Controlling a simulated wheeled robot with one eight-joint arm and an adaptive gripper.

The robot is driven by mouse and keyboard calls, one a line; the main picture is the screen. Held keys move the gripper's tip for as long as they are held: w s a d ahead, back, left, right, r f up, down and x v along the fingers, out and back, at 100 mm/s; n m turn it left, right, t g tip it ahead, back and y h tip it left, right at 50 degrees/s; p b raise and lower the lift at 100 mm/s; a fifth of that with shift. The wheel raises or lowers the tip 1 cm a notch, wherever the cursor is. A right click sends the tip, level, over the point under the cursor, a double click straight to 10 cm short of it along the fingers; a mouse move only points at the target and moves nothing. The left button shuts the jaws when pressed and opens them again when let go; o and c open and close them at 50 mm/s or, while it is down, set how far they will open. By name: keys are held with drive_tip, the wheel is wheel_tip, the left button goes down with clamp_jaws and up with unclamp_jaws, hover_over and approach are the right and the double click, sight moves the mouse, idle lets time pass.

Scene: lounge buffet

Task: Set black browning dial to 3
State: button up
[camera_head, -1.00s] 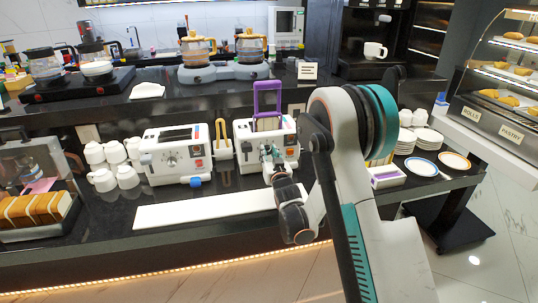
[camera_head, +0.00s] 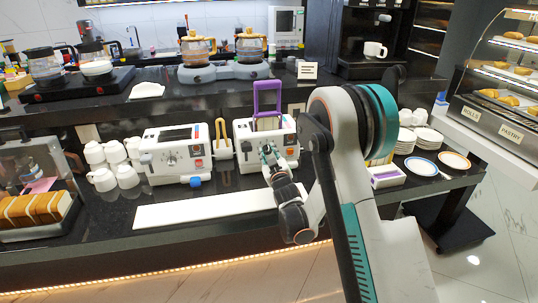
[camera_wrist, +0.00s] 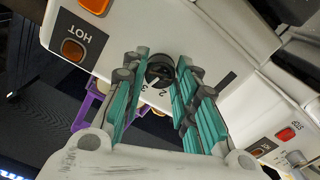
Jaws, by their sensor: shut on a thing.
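The black browning dial (camera_wrist: 160,68) is on the front of the right-hand white toaster (camera_head: 246,168), with the numbers 2 and 3 legible beside it. My gripper (camera_wrist: 158,74) has its teal fingers on either side of the dial and is shut on it. In the head view my gripper (camera_head: 268,156) is at the toaster's front and hides the dial. Which number the dial points to is not clear. An orange button marked HOT (camera_wrist: 73,50) is on the same front panel in the wrist view.
A second white toaster (camera_head: 170,162) with a grey dial stands to the left, with white cups (camera_head: 103,180) beyond it. A white board (camera_head: 190,211) lies on the counter in front. Plates (camera_head: 421,166) are at the right.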

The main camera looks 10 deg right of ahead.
drive_tip(key=shift+n, duration=1)
drive_tip(key=o, duration=1.1)
drive_tip(key=shift+a, duration=0.15)
drive_tip(key=shift+r, duration=0.1)
wheel_tip(320, 180, up, 10)
drive_tip(key=shift+f, duration=0.1)
